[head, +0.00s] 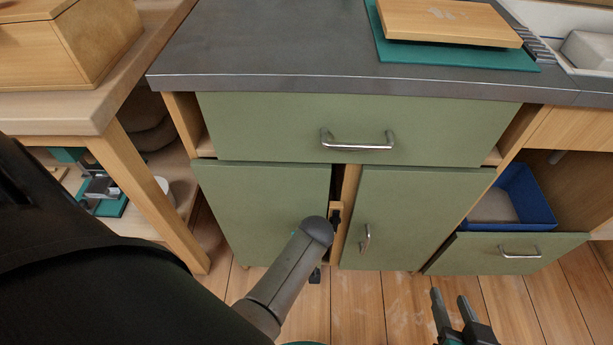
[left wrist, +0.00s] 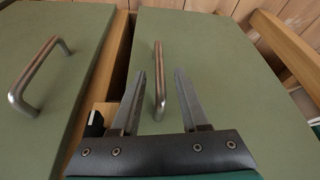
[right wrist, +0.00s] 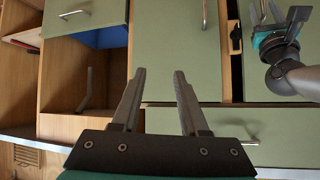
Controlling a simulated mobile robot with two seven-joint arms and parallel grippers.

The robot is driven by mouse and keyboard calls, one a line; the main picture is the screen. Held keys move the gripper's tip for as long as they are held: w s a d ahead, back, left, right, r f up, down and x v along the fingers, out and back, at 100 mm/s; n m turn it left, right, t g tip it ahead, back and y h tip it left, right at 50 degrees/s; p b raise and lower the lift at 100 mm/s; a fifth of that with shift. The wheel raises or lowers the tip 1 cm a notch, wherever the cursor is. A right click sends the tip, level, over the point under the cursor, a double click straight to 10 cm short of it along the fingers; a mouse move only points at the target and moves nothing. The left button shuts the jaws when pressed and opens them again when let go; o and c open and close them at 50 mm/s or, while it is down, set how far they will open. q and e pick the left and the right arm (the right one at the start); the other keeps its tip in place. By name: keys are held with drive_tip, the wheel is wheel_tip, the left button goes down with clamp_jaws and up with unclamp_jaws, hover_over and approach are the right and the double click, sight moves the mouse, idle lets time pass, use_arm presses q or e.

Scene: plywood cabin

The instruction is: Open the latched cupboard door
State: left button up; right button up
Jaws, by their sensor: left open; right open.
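The cupboard has two green doors under a wide drawer. The left door (head: 255,195) is partly hidden behind my left arm. The right door (head: 415,210) has an upright metal handle (head: 366,239). A dark gap and a wooden divider show between the doors, with a small black latch part on wood (head: 336,214); it also shows in the left wrist view (left wrist: 96,124). In that view my left gripper (left wrist: 160,74) is open, with a metal door handle (left wrist: 159,80) between its fingers. My right gripper (head: 452,300) is open and empty, low in front of the cupboard's right side.
The drawer (head: 350,125) above the doors is flush, with a metal handle (head: 357,141). To the right, a lower drawer (head: 505,252) stands out with a blue box (head: 520,195) above its front. A wooden table (head: 75,115) stands at left. Floor in front is clear.

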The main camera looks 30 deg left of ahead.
use_arm(q)
drive_tip(key=shift+w+a+f+b, duration=0.1)
drive_tip(key=shift+f+b, duration=0.25)
use_arm(e)
drive_tip(key=shift+w+a+r+t+y, duration=0.2)
drive_tip(key=shift+a+t, duration=0.15)
drive_tip(key=shift+a, duration=0.2)
drive_tip(key=shift+w+a+r+t+y, duration=0.1)
drive_tip(key=shift+w+a+t, duration=0.05)
drive_tip(key=shift+a+t, duration=0.3)
use_arm(q)
drive_tip(key=shift+c, duration=0.3)
clamp_jaws()
